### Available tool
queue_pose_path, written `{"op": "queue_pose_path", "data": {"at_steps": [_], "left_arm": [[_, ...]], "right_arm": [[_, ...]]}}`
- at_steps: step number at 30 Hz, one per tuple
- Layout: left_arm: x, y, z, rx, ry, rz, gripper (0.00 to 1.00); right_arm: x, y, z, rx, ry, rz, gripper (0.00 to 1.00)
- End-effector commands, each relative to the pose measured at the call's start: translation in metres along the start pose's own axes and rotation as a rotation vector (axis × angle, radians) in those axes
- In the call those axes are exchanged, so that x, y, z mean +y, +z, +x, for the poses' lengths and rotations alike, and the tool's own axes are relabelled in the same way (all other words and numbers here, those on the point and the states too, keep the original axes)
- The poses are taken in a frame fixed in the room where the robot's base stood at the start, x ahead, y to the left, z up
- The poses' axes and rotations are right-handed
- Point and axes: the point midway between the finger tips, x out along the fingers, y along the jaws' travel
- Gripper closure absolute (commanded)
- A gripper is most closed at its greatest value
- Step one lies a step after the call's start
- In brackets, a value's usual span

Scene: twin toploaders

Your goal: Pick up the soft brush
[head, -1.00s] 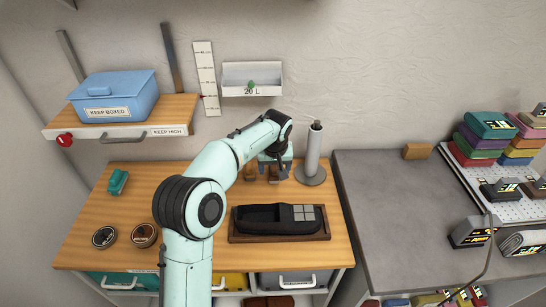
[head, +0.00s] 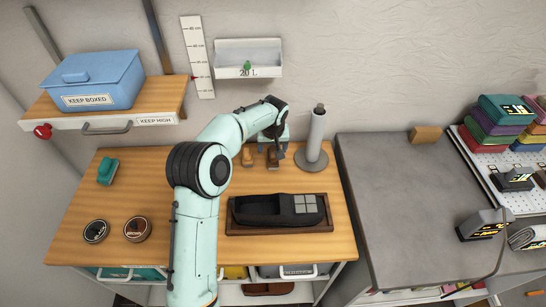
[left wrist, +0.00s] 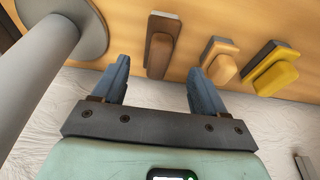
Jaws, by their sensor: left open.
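Several brushes stand at the back of the wooden bench. No label shows which is the soft brush. The head view shows two of them, a tan brush (head: 248,156) and a brown brush (head: 273,158). My left gripper (left wrist: 158,72) is open and empty. Its blue fingers point toward the brown brush, which lies ahead between them, apparently not touched. The head view shows this gripper partly hidden behind its wrist.
A grey post on a round base (head: 312,157) stands close right of the gripper. A wooden tray (head: 280,228) with a black item lies in front. A teal brush-like block (head: 107,172) and two round tins (head: 138,229) are at left. The grey bench (head: 400,205) has free room.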

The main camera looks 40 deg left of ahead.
Motion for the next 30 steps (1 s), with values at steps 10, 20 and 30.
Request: {"op": "queue_pose_path", "data": {"at_steps": [10, 20, 30], "left_arm": [[0.003, -0.002, 0.038, -0.002, 0.0, -0.001, 0.28], [0.002, -0.002, 0.057, 0.001, 0.0, -0.001, 0.28], [0.002, -0.002, 0.056, 0.001, 0.0, -0.001, 0.9]], "right_arm": [[-0.005, -0.006, -0.009, 0.008, -0.003, -0.003, 0.0], [-0.006, -0.006, -0.009, 0.008, -0.003, -0.004, 0.0], [-0.006, -0.006, -0.009, 0.008, -0.003, -0.003, 0.0]]}}
